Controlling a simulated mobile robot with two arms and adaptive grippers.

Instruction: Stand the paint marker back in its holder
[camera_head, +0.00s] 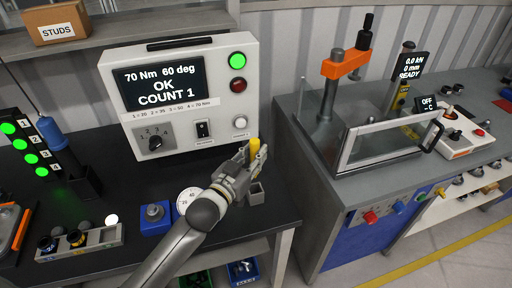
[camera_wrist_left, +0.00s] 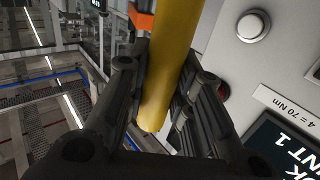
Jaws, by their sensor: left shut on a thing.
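The yellow paint marker (camera_head: 255,147) is held in my left gripper (camera_head: 246,158), in front of the lower right corner of the white controller box. In the left wrist view the marker (camera_wrist_left: 172,62) runs between the two dark fingers (camera_wrist_left: 160,92), which are shut on it. A small grey square cup (camera_head: 256,195), which looks like the holder, stands near the right edge of the black bench, just below the gripper. The marker is above the cup and apart from it. Part of the cup is hidden by the gripper. My right gripper is out of view.
The white controller box (camera_head: 185,95) stands close behind the gripper. A round white dial (camera_head: 187,198) and a blue block with a knob (camera_head: 155,217) are left of the arm. A press with an orange head (camera_head: 346,64) stands on the grey bench at right, beyond a gap.

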